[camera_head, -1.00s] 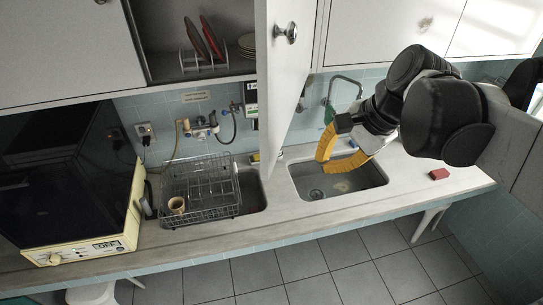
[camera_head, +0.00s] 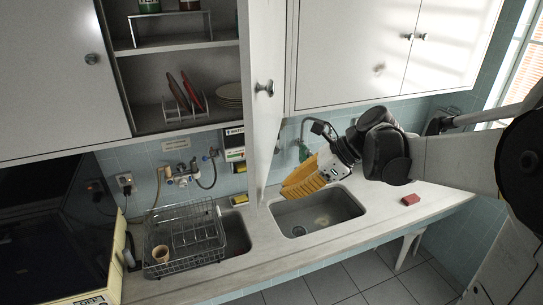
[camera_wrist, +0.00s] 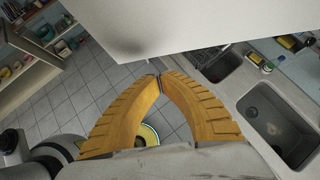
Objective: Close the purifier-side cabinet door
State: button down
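The white cabinet door (camera_head: 259,125) stands open, seen nearly edge-on and sticking out toward me from the cabinet. Its round metal knob (camera_head: 265,88) is on the side facing right. The open cabinet (camera_head: 151,118) shows shelves left of the door. My gripper (camera_head: 287,190) has yellow fingers pressed together, to the right of the door's lower part and over the sink area. In the wrist view, the fingertips (camera_wrist: 160,77) meet with nothing visible between them, and a white panel (camera_wrist: 220,22), apparently the door, fills the top. Whether the fingertips touch it I cannot tell.
A wire dish rack (camera_head: 185,240) with a cup stands on the counter at left. A sink (camera_head: 318,212) lies below my gripper. A red block (camera_head: 411,199) sits on the counter at right. A closed double-door cabinet (camera_head: 370,50) hangs right of the open door.

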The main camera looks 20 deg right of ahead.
jog(key=shift+w+a+p, duration=0.3)
jog(key=shift+w+a, duration=0.2)
jog(key=shift+a, duration=0.35)
jog(key=shift+w+a+p, duration=0.3)
jog(key=shift+w+a, duration=0.15)
jog(key=shift+a, duration=0.4)
